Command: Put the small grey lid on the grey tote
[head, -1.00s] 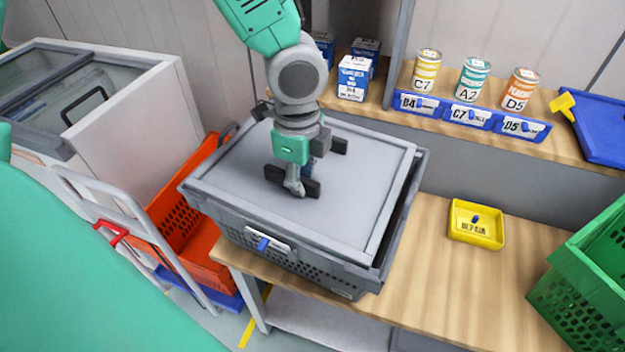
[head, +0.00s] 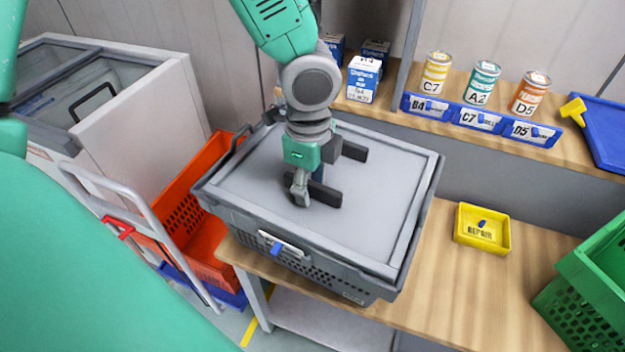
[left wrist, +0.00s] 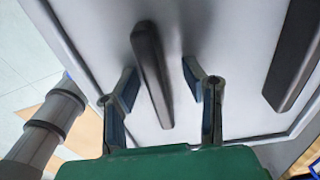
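The small grey lid (head: 365,215) lies on top of the grey tote (head: 330,278), and its edges look lined up with the tote's rim. Two dark handle bars stand on the lid, one nearer (head: 326,196) and one farther (head: 354,151). My left gripper (head: 302,188) is low over the lid at the nearer bar. In the left wrist view its fingers (left wrist: 160,80) are spread, one on each side of a dark bar (left wrist: 150,65), with gaps between. The other bar (left wrist: 292,55) is to the right. My right gripper is not in view.
The tote stands on a wooden bench (head: 440,290). A yellow tray (head: 482,240) and a green crate (head: 590,270) are to the right. A shelf behind holds cans, blue boxes (head: 363,80) and a blue tray (head: 605,135). An orange crate (head: 185,220) and a trolley are at left.

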